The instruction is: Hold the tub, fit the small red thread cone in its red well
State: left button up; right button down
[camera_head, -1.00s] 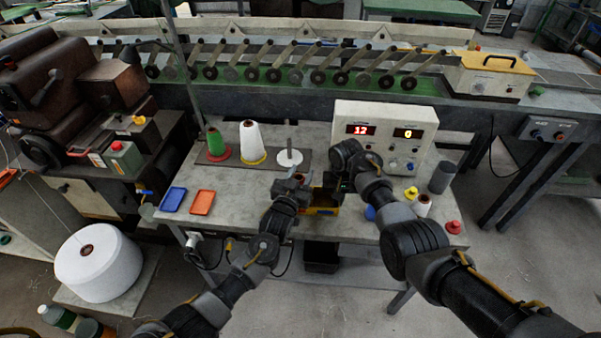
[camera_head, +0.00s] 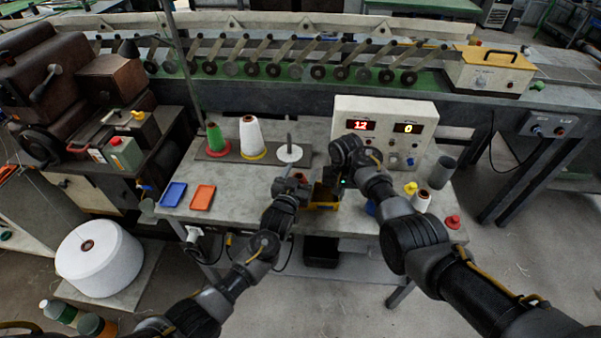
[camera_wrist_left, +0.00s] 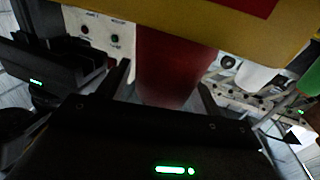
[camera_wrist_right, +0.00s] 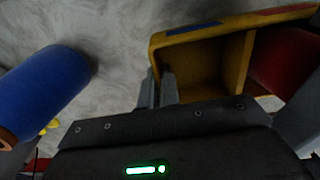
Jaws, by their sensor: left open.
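The yellow tub (camera_head: 325,207) stands at the bench's front edge, mostly hidden by my grippers. In the right wrist view its rim (camera_wrist_right: 190,36) and an empty near compartment show. The small red thread cone (camera_wrist_left: 172,68) lies between my left fingers (camera_wrist_left: 163,92), which are open beside it, with the tub's yellow wall above in the left wrist view. The cone (camera_wrist_right: 288,62) also shows in the tub's far compartment; its lower end is hidden. My left gripper (camera_head: 304,182) is at the tub's left. My right gripper (camera_wrist_right: 158,87) is shut on the tub's near wall.
A blue cone (camera_wrist_right: 45,92) stands close to my right gripper. Green (camera_head: 214,139) and white (camera_head: 251,138) cones stand at the back left. A control box (camera_head: 385,135) stands behind.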

pick_arm(q)
jog(key=shift+s+f, duration=0.1)
jog(key=v, duration=1.1)
jog(key=shift+s+a, duration=0.2)
jog(key=shift+s, duration=0.2)
pick_arm(e)
jog(key=c, duration=1.5)
grip_release()
jog(key=shift+c, duration=0.2)
